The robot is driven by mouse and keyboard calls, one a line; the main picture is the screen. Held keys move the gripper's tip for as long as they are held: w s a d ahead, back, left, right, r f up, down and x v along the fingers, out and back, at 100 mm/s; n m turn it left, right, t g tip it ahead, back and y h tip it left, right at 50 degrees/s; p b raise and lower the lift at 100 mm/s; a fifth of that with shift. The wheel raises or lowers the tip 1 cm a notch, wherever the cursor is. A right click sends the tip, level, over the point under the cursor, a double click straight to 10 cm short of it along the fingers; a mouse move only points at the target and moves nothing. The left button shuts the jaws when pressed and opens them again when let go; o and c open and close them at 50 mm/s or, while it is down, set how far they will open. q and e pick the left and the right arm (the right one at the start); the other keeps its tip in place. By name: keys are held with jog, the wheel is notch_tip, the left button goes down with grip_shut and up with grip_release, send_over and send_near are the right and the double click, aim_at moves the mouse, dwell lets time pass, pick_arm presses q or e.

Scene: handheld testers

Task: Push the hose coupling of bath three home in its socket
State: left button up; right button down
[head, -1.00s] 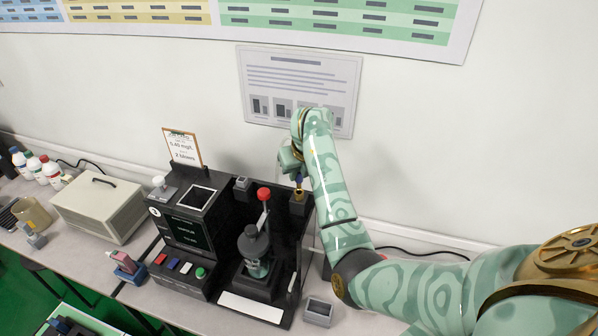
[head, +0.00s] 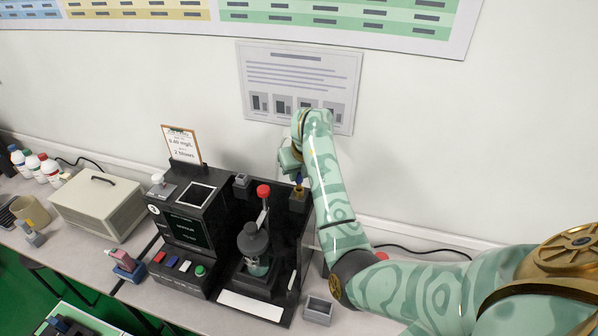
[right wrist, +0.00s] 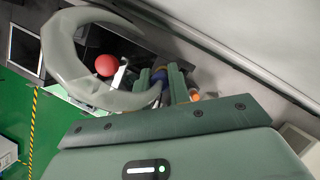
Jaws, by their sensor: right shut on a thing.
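My right gripper (head: 297,172) is at the back right corner of the black tester (head: 237,295), partly hidden by my own arm. It is shut on the hose coupling (head: 299,178), whose blue part shows just above a brass-coloured socket (head: 298,191) on a dark block. In the right wrist view the green fingers (right wrist: 168,84) have the blue coupling (right wrist: 160,74) between them. Whether the coupling is fully seated cannot be told. My left gripper is not in view.
A red-knobbed lever (head: 263,191) and a dark bottle (head: 253,242) stand left of the socket. A small grey open box (head: 318,311) lies in front. A beige case (head: 97,206) stands on the left. The wall is close behind.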

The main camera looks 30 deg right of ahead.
jog(key=shift+f+b, duration=0.9)
jog(key=shift+f, duration=0.35)
jog(key=c, duration=1.2)
grip_release()
jog(key=shift+c, duration=0.2)
jog(key=p+v, duration=0.7)
jog(key=v, duration=0.9)
jog(key=shift+r, duration=0.2)
